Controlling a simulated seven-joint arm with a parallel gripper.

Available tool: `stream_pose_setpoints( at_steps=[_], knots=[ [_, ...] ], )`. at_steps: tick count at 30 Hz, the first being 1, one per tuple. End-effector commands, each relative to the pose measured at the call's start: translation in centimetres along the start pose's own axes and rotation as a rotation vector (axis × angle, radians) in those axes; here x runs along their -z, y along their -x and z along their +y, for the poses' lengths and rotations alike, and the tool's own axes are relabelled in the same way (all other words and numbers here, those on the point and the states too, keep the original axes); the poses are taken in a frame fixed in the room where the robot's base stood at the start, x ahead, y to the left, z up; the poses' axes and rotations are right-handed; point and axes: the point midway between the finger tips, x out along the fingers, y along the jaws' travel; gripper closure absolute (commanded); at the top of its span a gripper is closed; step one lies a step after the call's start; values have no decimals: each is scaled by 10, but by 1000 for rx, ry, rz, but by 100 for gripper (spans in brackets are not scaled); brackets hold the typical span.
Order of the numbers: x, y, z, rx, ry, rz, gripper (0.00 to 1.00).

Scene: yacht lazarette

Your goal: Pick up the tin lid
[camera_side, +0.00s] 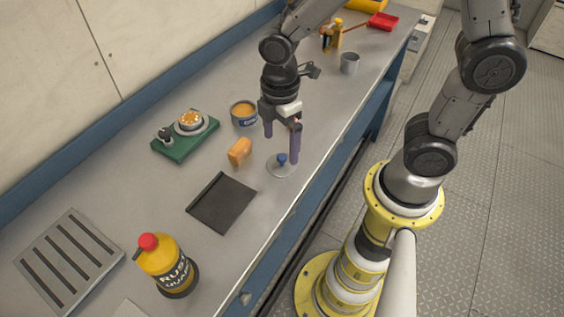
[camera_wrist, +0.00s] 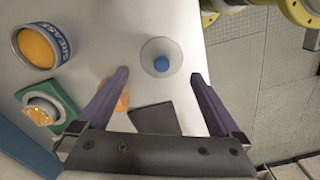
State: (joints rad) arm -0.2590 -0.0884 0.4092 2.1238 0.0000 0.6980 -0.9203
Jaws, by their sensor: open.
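The tin lid (camera_side: 279,167) is a round, pale, see-through-looking disc with a blue knob, lying flat on the grey bench. In the wrist view the lid (camera_wrist: 161,48) shows with its blue knob in the middle. My gripper (camera_side: 282,148) is open above the lid, its two purple fingers on either side of the knob in the side view. In the wrist view my gripper's fingertips (camera_wrist: 160,73) are spread wide, with the lid lying between and slightly beyond them. Nothing is between the fingers that I can see held.
An orange block (camera_side: 239,151), an open grease tin (camera_side: 244,113) and a dark square plate (camera_side: 222,203) lie close by. A green board with a round fitting (camera_side: 186,136), a yellow bottle (camera_side: 165,265) and a slotted grey plate (camera_side: 70,260) stand farther left. A grey cup (camera_side: 350,63) is behind.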

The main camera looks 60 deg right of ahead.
Motion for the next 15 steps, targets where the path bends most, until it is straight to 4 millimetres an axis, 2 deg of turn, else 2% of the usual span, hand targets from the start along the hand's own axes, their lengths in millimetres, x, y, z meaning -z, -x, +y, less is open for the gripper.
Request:
stream_pose_setpoints(
  at_steps=[10, 15],
  knots=[
    [-2, -42, -4, 4, 0, -3, 0],
    [-2, -52, -3, 0, 0, 0, 0]
  ],
)
